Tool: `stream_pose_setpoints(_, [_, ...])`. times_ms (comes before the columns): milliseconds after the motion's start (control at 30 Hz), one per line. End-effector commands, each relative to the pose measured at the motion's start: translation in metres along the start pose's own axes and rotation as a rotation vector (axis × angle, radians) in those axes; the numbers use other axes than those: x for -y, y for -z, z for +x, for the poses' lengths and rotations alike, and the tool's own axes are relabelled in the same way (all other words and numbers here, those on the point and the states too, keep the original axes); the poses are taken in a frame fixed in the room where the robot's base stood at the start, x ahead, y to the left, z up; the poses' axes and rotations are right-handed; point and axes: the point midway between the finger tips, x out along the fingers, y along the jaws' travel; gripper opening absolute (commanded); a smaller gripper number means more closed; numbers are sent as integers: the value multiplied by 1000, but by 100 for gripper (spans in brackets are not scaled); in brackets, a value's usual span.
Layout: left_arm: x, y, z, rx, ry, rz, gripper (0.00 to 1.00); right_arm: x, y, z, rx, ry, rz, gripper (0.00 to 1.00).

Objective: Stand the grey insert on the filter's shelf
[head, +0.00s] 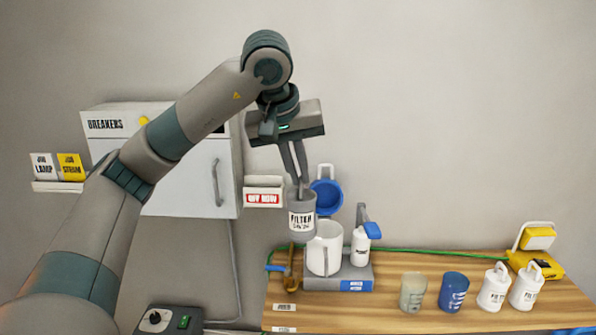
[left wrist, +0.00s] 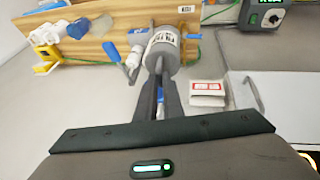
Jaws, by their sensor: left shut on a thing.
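My left gripper (head: 299,184) is shut on the grey insert (head: 301,222), a grey cylinder with a white FILTER label. It holds the insert by its top, roughly upright, in front of the wall. In the head view the insert overlaps the rim of the white canister (head: 323,258); I cannot tell whether they touch. The canister stands on a grey base (head: 325,284) with a blue label. In the left wrist view the grey insert (left wrist: 163,50) shows beyond the fingertips of my left gripper (left wrist: 157,72). I cannot tell which surface is the filter's shelf. My right gripper is not in view.
Small wall shelves hold red-and-white (head: 263,192) and yellow cards.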

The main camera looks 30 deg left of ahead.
Motion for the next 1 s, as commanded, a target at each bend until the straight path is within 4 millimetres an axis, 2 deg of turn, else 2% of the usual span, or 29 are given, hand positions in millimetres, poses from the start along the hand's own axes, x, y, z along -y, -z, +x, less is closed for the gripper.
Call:
stream_pose_setpoints(233, [-5, -15, 15, 9, -16, 42, 0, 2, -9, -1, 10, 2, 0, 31])
stream_pose_setpoints(533, [-14, -44, 45, 29, -50, 125, 0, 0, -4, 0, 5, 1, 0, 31])
stream_pose_setpoints(767, [-26, -85, 86, 55, -96, 240, 0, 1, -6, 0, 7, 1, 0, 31])
stream_pose_setpoints(1000, [-45, -143, 145, 92, -165, 403, 0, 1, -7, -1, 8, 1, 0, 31])
